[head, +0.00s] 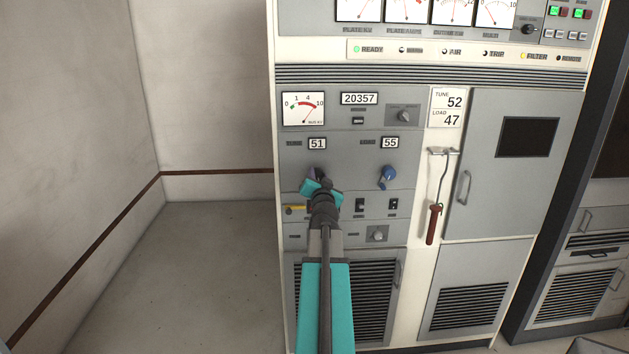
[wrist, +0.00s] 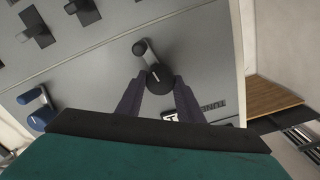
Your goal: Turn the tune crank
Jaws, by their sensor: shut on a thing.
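The dark tune crank (head: 315,172) sits on the grey panel of the white cabinet, under the tune counter (head: 317,143) that reads 51. My gripper (head: 318,188) is at the crank and hides most of it in the head view. In the wrist view, the two fingers of my gripper (wrist: 160,84) are shut on the round dark part of the crank (wrist: 158,76); its small end knob (wrist: 139,48) points up and left, clear of the fingers. A card (head: 448,106) reads TUNE 52, LOAD 47.
The blue load crank (head: 388,176) is to the right, below a counter (head: 390,143) reading 55. A hook with a red-brown handle (head: 434,224) hangs farther right, beside a cabinet door handle (head: 463,187). Switches (head: 360,206) sit below the cranks. The floor (head: 190,270) at left is clear.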

